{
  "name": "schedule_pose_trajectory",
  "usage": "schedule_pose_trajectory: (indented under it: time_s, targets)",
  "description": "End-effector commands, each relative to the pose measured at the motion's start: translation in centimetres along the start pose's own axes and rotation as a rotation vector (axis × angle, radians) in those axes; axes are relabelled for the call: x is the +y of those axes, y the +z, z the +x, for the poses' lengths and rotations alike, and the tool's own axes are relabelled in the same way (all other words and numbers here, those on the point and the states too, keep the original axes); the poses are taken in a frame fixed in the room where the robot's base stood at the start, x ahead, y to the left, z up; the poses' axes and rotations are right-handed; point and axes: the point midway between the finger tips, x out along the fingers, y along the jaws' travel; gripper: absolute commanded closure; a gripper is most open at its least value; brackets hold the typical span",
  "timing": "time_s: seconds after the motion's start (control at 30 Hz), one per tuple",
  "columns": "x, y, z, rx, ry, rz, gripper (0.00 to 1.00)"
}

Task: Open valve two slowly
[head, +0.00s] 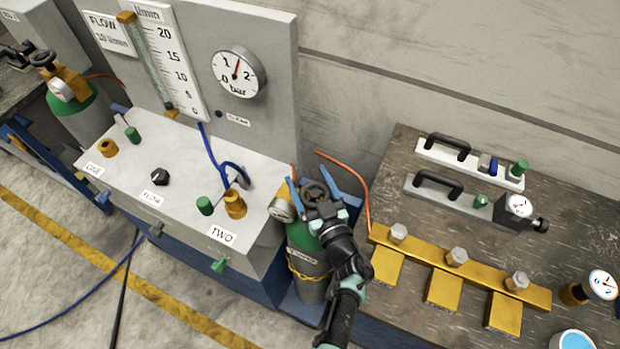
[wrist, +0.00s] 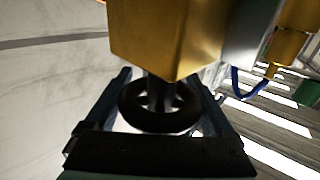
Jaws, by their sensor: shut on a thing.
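A green and grey gas cylinder (head: 298,238) stands beside the TWO label (head: 222,234) in the head view. It carries a dark round handwheel (head: 314,192) and a small round gauge (head: 282,210). My gripper (head: 318,187) is at the handwheel, its blue fingers on either side of it. In the wrist view the handwheel (wrist: 158,108) lies between the fingers of my gripper (wrist: 160,90), which is shut on it. A brass block (wrist: 165,40) is just beyond the wheel. The exact finger contact is dark, and my arm hides part of the cylinder.
A panel (head: 245,130) with flow tube and bar gauge (head: 238,73) stands left of the cylinder. A blue hose (head: 212,155) loops over its bench. An orange hose (head: 358,180) runs behind my gripper. The workbench (head: 440,225) at right holds a brass manifold (head: 470,270).

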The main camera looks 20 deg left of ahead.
Motion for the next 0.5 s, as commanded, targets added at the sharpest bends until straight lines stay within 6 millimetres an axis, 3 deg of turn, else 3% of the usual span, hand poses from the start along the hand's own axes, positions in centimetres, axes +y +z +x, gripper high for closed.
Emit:
schedule_pose_trajectory:
  time_s: [0.47, 0.5]
  targets:
    - [-0.12, 0.05, 0.0, -0.001, -0.014, 0.001, 0.68]
    - [-0.12, 0.05, 0.01, -0.001, -0.014, 0.001, 0.07]
